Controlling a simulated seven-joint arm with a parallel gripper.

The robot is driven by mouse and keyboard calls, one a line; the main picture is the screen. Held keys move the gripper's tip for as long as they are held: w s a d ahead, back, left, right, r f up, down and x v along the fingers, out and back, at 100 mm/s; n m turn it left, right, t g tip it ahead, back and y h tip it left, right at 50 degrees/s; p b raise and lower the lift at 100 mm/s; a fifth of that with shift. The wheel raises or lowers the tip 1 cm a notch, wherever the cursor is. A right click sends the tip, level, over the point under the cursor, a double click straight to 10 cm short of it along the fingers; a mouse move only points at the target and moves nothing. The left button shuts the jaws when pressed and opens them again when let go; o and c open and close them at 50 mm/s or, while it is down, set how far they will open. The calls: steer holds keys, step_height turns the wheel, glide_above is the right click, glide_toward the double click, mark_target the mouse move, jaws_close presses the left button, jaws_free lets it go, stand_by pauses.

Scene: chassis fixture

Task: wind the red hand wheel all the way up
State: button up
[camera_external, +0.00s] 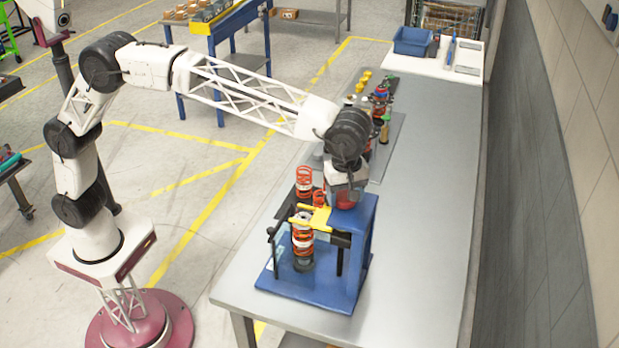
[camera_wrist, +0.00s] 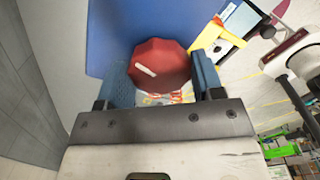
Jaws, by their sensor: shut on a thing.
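The red hand wheel (camera_wrist: 160,66) sits on top of the blue fixture (camera_wrist: 120,22); it has a faceted rim and a pale mark on its face. My gripper (camera_wrist: 163,78) is shut on it, with one blue finger on each side of the rim. In the external view the wheel (camera_external: 345,199) is partly hidden under my gripper (camera_external: 346,194). The blue fixture (camera_external: 310,290) stands on the bench, with a yellow bracket (camera_external: 314,217) and an orange coil spring (camera_external: 302,240) at its left side.
The grey bench (camera_external: 430,200) is clear to the right of the fixture. More springs and small coloured parts (camera_external: 380,95) stand farther back. A blue bin (camera_external: 412,41) sits on a white surface at the far end. A wall runs along the right.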

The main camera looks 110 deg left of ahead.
mark_target(344, 195)
steer(key=shift+n, duration=1.8)
steer(key=shift+a, duration=0.1)
steer(key=o, duration=0.8)
steer(key=shift+o, duration=0.2)
steer(key=shift+r, duration=0.15)
steer(key=shift+r, duration=3.35)
